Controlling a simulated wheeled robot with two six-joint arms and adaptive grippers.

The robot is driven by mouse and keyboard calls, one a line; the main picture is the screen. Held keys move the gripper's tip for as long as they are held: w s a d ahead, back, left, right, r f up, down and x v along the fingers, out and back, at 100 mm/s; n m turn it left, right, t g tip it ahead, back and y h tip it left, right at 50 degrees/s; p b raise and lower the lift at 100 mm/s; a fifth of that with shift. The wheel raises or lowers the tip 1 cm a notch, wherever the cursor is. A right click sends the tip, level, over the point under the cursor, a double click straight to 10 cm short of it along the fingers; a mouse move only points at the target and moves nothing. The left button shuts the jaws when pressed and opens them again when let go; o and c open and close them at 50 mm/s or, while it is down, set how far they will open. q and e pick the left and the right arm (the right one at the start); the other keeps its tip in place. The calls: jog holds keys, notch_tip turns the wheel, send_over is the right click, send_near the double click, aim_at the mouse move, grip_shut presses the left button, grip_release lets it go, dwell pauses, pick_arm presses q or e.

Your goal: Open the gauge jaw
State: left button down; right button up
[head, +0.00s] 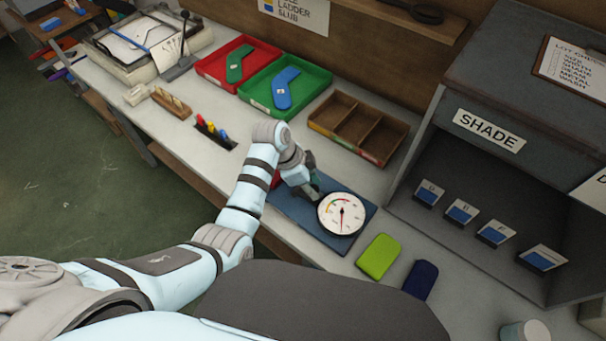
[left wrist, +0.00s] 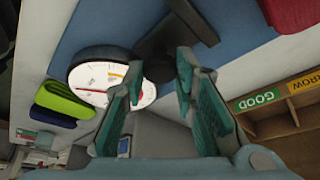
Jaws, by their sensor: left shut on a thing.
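The gauge (head: 341,213) has a round white dial with a black needle and lies on a blue mat (head: 291,206) on the bench. It also shows in the left wrist view (left wrist: 88,76), with a dark lever-like part (left wrist: 165,45) beside the dial. My left gripper (head: 313,188) is at the dial's upper left in the head view. Its green-padded fingers (left wrist: 160,68) are closed on that dark part, which shows between the fingertips. The fingers and arm hide much of the gauge's jaw, so its opening cannot be told. My right gripper is not in view.
A lime-green block (head: 379,256) and a navy one (head: 420,279) lie right of the mat. A divided wooden box (head: 340,108), green tray (head: 317,86) and red tray (head: 213,66) stand behind. The SHADE cabinet (head: 455,175) is at right. A red item (left wrist: 295,14) lies beside the mat.

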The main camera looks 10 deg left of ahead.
pick_arm(q)
jog(key=c, duration=1.3)
grip_release()
jog(key=v, duration=0.7)
jog(key=shift+a+r, duration=0.1)
jog(key=shift+r, duration=0.15)
